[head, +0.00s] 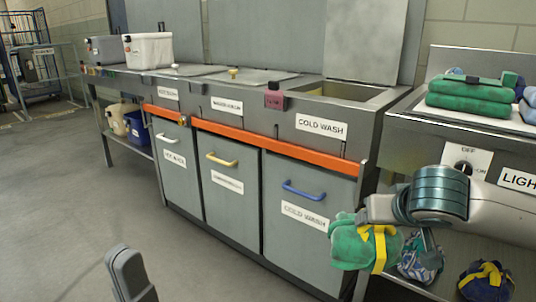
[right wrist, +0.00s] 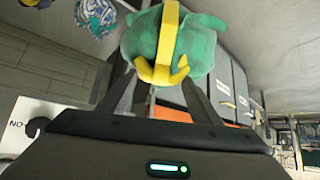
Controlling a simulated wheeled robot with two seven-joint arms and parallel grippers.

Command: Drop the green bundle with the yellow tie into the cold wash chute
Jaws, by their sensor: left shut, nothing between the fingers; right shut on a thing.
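The green bundle with the yellow tie (head: 350,247) hangs in front of the unit, near the right end of the cold wash door. My right gripper (head: 372,218) is shut on it, and the right wrist view shows the bundle (right wrist: 195,60) between the fingers. The cold wash chute (head: 345,91) is open at the top right of the unit, with its grey lid (head: 365,40) standing up. The bundle is lower than this opening and nearer to me. My left gripper (head: 130,272) is shut and empty over the floor at the bottom left.
An orange bar (head: 258,139) runs along the unit's front, above doors with handles. The two other chute lids look closed. At right, a steel table holds folded green cloths (head: 470,95); more bundles (head: 487,280) lie on its lower shelf. White bin (head: 148,50) stands at far left.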

